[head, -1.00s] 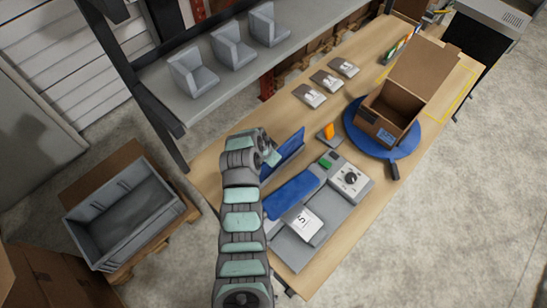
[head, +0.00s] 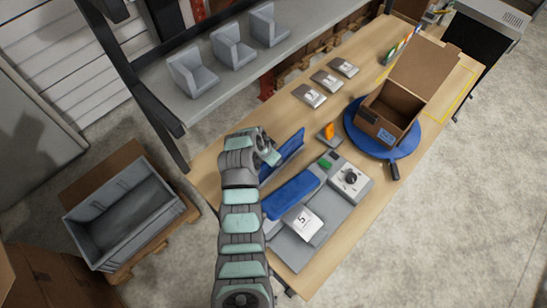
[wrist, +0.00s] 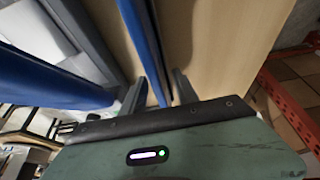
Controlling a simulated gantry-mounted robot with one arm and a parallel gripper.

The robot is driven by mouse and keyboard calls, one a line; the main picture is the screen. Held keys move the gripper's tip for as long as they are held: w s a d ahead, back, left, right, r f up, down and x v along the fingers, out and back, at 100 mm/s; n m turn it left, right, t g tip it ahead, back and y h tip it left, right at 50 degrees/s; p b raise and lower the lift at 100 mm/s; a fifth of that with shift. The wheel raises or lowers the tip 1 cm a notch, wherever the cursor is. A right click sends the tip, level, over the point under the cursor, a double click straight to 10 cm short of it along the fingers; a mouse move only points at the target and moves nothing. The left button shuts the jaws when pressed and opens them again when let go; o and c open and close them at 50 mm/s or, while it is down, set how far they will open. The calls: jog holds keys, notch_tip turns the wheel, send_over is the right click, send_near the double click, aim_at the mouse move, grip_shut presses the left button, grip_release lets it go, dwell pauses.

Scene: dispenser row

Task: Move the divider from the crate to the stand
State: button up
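A thin blue panel, which I take to be the divider (head: 284,153), stands on edge at the left part of the workbench. My gripper (head: 268,152) is at its near left end. In the wrist view, the blue panel (wrist: 148,45) runs edge-on between my two fingers (wrist: 160,85). I cannot tell whether both fingers press on it. The panel's lower edge is partly hidden. A grey, open crate (head: 122,213) on the floor at the left looks empty. A grey unit (head: 338,208) with a blue flat part and a "5" card lies beside the panel; I cannot tell whether it is the stand.
A blue turntable (head: 362,141) carries an open cardboard box (head: 385,112). Several small cards and an orange item (head: 328,131) are on the workbench (head: 225,165). A shelf (head: 170,108) with three grey L-shaped holders (head: 232,48) runs behind the bench.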

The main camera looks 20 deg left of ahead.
jog(key=b+v, duration=0.2)
jog(key=v, duration=0.8)
jog(key=shift+r, duration=0.1)
dwell(0.3)
